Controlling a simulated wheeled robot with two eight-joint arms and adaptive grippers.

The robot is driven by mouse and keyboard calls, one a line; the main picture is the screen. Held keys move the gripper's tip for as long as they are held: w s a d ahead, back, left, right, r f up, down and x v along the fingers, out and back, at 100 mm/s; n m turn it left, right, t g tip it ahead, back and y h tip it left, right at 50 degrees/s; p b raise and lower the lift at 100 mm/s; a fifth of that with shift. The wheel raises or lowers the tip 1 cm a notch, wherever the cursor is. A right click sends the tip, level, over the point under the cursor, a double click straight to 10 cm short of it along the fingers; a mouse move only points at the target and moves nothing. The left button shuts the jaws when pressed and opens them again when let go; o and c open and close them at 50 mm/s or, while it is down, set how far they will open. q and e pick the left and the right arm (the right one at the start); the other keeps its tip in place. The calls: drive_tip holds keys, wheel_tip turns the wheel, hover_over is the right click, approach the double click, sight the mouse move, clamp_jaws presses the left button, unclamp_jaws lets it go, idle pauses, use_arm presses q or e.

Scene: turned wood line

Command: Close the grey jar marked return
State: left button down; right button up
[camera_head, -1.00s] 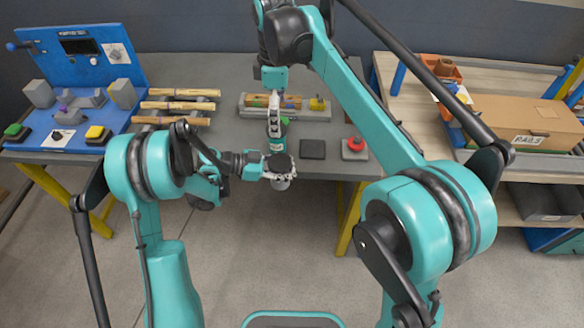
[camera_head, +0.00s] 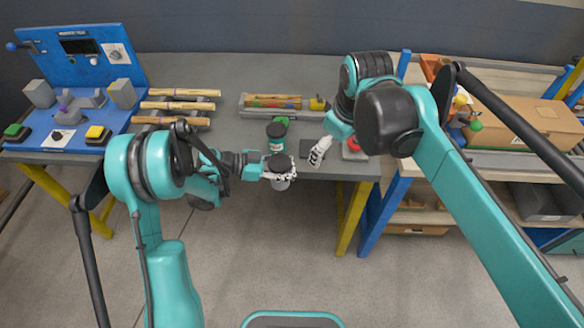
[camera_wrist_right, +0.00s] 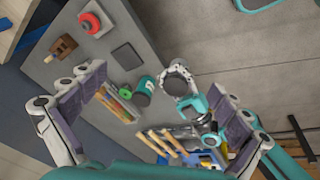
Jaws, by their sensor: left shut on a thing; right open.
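My left gripper (camera_head: 268,174) is shut on a grey jar (camera_head: 281,183) with a dark round top, held upright just off the table's front edge. The jar also shows in the right wrist view (camera_wrist_right: 177,84), ringed by the white fingers. Whether its dark top is a lid or an open mouth I cannot tell, and no "return" marking is legible. My right gripper (camera_head: 320,151) is open and empty, to the right of the jar, near the dark square pad (camera_head: 306,144). A teal jar (camera_head: 276,138) with a label and dark top stands on the table behind the held jar.
A small green piece (camera_wrist_right: 125,91) lies beside the teal jar. A tray (camera_head: 257,112) of turned wood pieces lies behind.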

drive_tip(key=s+d+f+m+t, duration=0.3)
drive_tip(key=s+d+f+m, duration=0.6)
drive_tip(key=s+f, duration=0.2)
drive_tip(key=shift+s+d+t+h, duration=0.25)
drive_tip(key=shift+s+t+h, duration=0.15)
drive_tip(key=shift+s, duration=0.15)
